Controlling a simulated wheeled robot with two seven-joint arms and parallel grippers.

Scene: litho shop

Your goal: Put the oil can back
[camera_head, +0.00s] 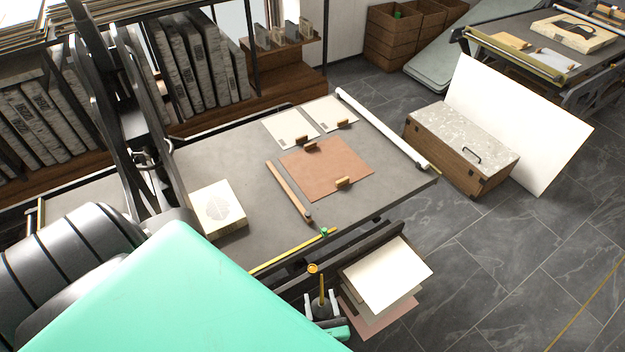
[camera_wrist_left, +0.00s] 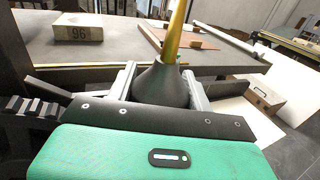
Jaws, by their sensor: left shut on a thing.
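The oil can (camera_wrist_left: 160,85) has a dark conical body and a long yellow spout. In the head view the oil can (camera_head: 321,297) is small, at the bottom centre, just off the near edge of the press table. My left gripper (camera_head: 321,308) is shut around its body. In the left wrist view the two pale fingers of the left gripper (camera_wrist_left: 161,88) sit on either side of the can, spout pointing up. The can's base is hidden behind the gripper. My right gripper is not in view.
The grey press table (camera_head: 240,165) holds a stone block (camera_head: 218,207), a brown sheet (camera_head: 325,168), a wooden bar (camera_head: 289,192) and a white roll (camera_head: 383,128). Paper sheets (camera_head: 388,275) lie right of the gripper. A stone-topped chest (camera_head: 468,135) stands beyond, with open floor nearby.

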